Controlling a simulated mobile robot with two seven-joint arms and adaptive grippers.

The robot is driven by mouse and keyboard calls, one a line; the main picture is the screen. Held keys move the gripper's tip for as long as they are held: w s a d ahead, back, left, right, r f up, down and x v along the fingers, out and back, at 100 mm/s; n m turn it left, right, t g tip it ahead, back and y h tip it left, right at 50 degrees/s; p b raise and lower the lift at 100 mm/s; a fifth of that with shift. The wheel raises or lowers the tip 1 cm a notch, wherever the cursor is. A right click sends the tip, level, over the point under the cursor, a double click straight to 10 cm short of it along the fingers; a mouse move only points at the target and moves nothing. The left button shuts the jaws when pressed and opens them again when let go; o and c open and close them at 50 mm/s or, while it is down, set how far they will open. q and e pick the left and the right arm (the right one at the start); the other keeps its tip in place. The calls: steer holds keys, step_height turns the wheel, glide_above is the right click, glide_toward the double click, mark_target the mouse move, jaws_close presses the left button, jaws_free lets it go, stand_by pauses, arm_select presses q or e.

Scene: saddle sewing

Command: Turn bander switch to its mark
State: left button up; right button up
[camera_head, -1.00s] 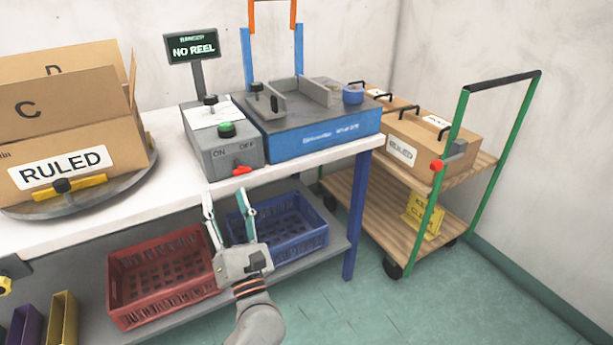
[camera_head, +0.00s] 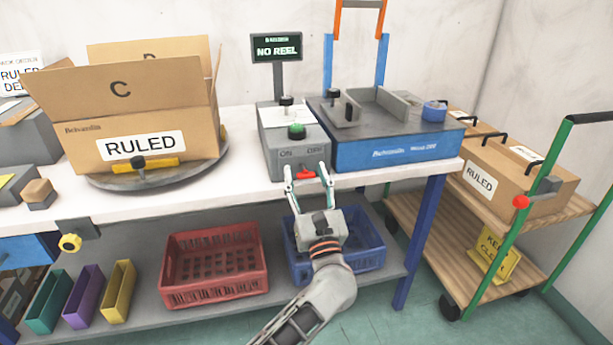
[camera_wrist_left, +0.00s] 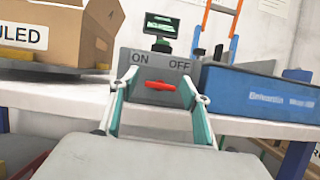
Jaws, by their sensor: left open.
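The red bander switch (camera_head: 306,174) is on the front of the grey control box (camera_head: 283,160), below the ON and OFF labels. In the left wrist view the switch (camera_wrist_left: 160,86) lies roughly level, with ON at upper left and OFF at upper right; I cannot make out a separate mark. My left gripper (camera_head: 306,181) is open, one finger on each side of the switch. Contact cannot be told. The blue bander (camera_head: 385,152) stands to the right of the box. The display (camera_head: 276,47) reads NO REEL. My right gripper is not in view.
A carton labelled RULED (camera_head: 150,110) sits on a round turntable (camera_head: 200,172) to the left. A red crate (camera_head: 213,262) and a blue crate (camera_head: 365,240) are on the lower shelf. A wooden cart (camera_head: 410,215) with cartons stands right of the table.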

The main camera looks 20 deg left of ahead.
arm_select(q)
steer(key=c, duration=1.1)
